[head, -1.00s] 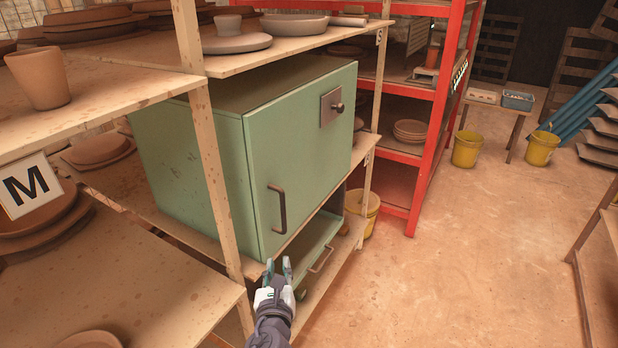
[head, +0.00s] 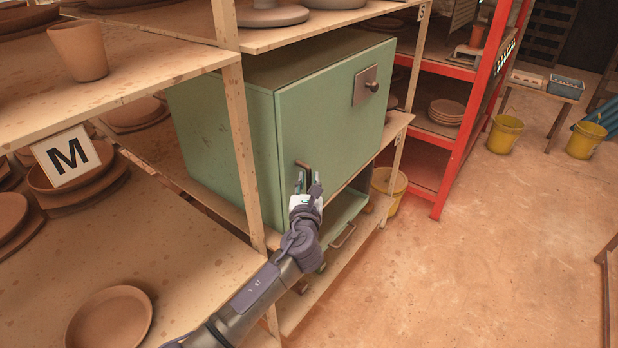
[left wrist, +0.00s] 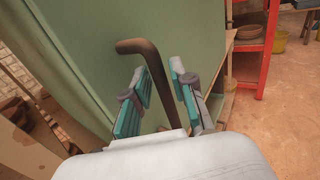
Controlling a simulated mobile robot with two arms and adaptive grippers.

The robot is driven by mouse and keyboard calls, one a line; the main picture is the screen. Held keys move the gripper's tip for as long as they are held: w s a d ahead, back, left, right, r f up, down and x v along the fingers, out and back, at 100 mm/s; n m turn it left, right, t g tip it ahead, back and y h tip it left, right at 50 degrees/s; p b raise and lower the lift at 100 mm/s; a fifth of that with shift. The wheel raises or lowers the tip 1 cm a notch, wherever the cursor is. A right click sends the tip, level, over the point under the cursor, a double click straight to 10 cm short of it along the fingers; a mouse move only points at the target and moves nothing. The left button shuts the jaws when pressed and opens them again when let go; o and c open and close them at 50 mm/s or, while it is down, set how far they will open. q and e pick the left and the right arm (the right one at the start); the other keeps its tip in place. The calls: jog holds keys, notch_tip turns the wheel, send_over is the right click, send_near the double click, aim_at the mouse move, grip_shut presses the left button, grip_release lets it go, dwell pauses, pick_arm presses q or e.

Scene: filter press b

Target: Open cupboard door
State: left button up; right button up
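The green cupboard (head: 235,150) stands on the wooden shelf, its door (head: 325,115) shut. The door has a dark bar handle (head: 304,166) low on its left side and a square plate with a knob (head: 366,86) at the upper right. My left gripper (head: 307,183) is at the handle in the head view and hides its lower part. In the left wrist view my left gripper (left wrist: 163,92) is open, and the dark handle (left wrist: 157,66) runs down between its two fingers. I cannot tell whether a finger touches it. My right gripper is not in view.
An open green drawer or box (head: 345,222) with a handle is below the cupboard. A wooden shelf post (head: 243,150) stands left of the door. A red rack (head: 462,150) and yellow buckets (head: 505,133) are to the right. The floor (head: 470,270) in front is clear.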

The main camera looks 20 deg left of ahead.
pick_arm(q)
jog(key=shift+w+a, duration=0.1)
jog(key=shift+w, duration=0.4)
grip_shut()
